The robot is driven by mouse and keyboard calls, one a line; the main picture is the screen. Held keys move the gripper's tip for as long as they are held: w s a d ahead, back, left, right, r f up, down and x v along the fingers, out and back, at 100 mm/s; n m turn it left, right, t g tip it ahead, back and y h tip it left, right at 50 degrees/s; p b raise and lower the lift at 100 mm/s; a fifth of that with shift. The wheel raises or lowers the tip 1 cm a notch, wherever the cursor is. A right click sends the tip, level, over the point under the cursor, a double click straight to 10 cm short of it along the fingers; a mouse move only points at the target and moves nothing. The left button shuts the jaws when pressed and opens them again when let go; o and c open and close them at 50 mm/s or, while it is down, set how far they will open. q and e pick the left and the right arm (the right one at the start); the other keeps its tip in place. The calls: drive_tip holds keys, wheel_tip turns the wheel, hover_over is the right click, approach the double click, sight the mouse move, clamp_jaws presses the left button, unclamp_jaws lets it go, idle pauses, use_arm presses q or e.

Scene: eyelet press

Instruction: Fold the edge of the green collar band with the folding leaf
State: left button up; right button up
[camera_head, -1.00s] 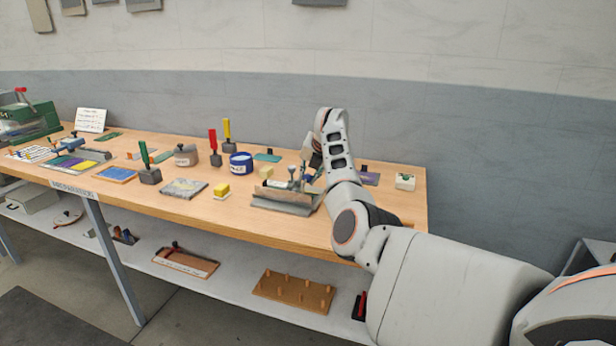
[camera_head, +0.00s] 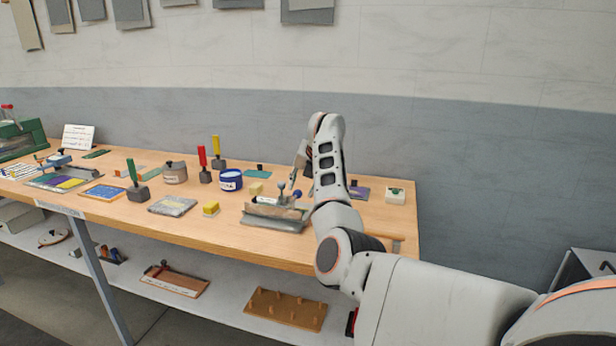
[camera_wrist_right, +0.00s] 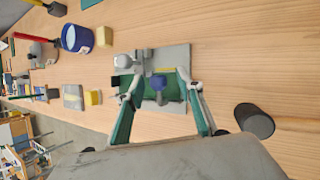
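The grey folding fixture (camera_head: 275,218) sits near the front edge of the bench, with small knobs on top. In the right wrist view the green collar band (camera_wrist_right: 172,83) lies on the fixture's grey plate (camera_wrist_right: 178,56). A blue knob (camera_wrist_right: 158,84) stands over the band; I cannot tell whether it belongs to the folding leaf. My right gripper (camera_wrist_right: 165,88) is open, its two teal-backed fingers spread on either side of the band and knob. Whether it touches either is unclear. In the head view my right gripper (camera_head: 299,170) is partly hidden by its arm. My left gripper is out of view.
A yellow block (camera_head: 211,208), a blue tin (camera_head: 230,180) and several handled tools stand left of the fixture. A white block (camera_head: 396,195) sits at the right end of the bench.

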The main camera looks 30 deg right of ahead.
drive_tip(key=v, duration=0.7)
drive_tip(key=shift+s+d, duration=0.1)
drive_tip(key=shift+s, duration=0.05)
